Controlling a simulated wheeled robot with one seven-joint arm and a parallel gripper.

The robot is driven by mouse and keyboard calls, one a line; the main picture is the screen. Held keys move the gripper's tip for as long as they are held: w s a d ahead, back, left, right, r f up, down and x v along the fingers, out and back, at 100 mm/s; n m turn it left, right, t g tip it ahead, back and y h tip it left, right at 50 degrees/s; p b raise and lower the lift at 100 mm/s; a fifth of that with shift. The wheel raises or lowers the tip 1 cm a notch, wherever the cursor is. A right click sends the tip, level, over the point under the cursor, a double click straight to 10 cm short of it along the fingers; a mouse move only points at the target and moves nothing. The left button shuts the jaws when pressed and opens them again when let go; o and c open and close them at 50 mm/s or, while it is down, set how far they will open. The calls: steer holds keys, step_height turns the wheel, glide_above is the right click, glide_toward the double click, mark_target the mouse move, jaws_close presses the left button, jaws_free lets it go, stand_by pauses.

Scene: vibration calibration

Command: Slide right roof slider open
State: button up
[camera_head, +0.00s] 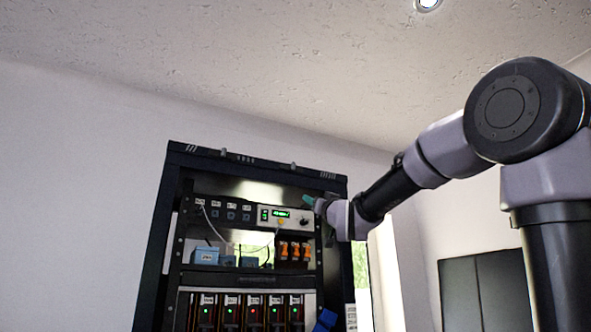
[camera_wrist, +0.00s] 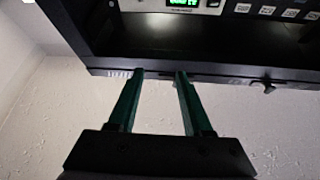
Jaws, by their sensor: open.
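The black equipment rack (camera_head: 172,200) stands against the wall, with its roof edge along the top. The right roof slider (camera_head: 293,166) is a small knob on the right part of that edge. The left roof slider (camera_head: 223,152) is a similar knob; a dark knob that looks like it shows at the right in the wrist view (camera_wrist: 268,87). My gripper (camera_wrist: 160,73) is open, its two green fingers apart at the roof edge. In the head view my gripper (camera_head: 309,200) is at the rack's upper right. I cannot clearly make out the right slider between or behind the fingertips.
The rack holds a panel with a green display (camera_head: 281,213), blue boxes (camera_head: 205,255), orange switches (camera_head: 294,250) and lit modules below. A dark panel (camera_head: 485,285) is on the right wall. The space above the rack is free.

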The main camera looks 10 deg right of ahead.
mark_target(294, 167)
steer(key=w+a+r+t+y, duration=0.1)
steer(key=w+r, duration=0.1)
steer(key=r, duration=0.2)
steer(key=w+a+r+n+y, duration=0.1)
steer(key=w+a+r, duration=0.1)
steer(key=r, duration=0.3)
steer(key=w+a+r+n+t+y, duration=0.1)
steer(key=w+a+r, duration=0.1)
steer(key=w+r, duration=0.1)
steer(key=shift+r+t, duration=0.3)
steer(key=shift+r, duration=0.5)
jaws_close()
stand_by(0.6)
